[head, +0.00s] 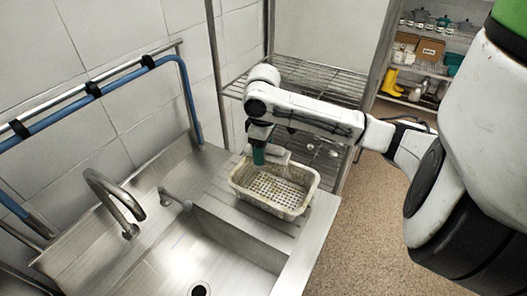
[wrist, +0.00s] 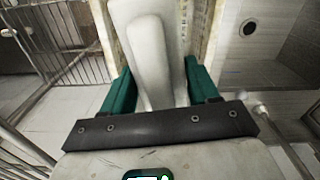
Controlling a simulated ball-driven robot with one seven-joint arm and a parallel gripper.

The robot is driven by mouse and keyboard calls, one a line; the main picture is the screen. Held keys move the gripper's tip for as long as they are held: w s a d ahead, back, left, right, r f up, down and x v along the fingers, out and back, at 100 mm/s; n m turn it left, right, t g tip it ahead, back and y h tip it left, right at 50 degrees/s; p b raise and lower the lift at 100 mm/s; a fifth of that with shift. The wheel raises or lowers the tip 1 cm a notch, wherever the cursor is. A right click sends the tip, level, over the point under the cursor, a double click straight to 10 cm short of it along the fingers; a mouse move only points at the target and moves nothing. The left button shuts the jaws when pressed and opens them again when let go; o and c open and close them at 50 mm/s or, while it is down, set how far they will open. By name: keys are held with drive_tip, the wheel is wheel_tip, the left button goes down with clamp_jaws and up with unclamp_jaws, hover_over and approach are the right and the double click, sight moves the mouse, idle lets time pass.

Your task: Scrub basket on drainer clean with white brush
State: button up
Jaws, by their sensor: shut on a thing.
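The perforated basket (head: 240,188) is off-white with brownish stains on its walls and floor. It stands upright on the ridged steel drainer (head: 226,207) to the right of the sink bowl. My gripper (head: 259,156) reaches over the basket's back edge. Its green fingers are shut on the white brush (head: 277,156), which fills the space between them in the wrist view (wrist: 150,50). Strips of the basket's wall (wrist: 202,30) show on both sides of the brush there. The brush's bristles are hidden, so I cannot tell if they touch the basket.
A curved faucet (head: 112,203) and a shorter spout (head: 174,199) stand left of the basket by the sink bowl (head: 205,262). A wire rack (head: 320,80) stands behind my arm. Shelves with yellow boots (head: 391,82) are at the back right. Floor is open at right.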

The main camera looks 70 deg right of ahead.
drive_tip(key=b, duration=0.4)
hover_over(263, 189)
drive_tip(key=shift+f, duration=2.6)
drive_tip(key=shift+f+b, duration=2.75)
drive_tip(key=shift+f, duration=1.3)
drive_tip(key=shift+f, duration=0.55)
drive_tip(key=shift+s, duration=0.1)
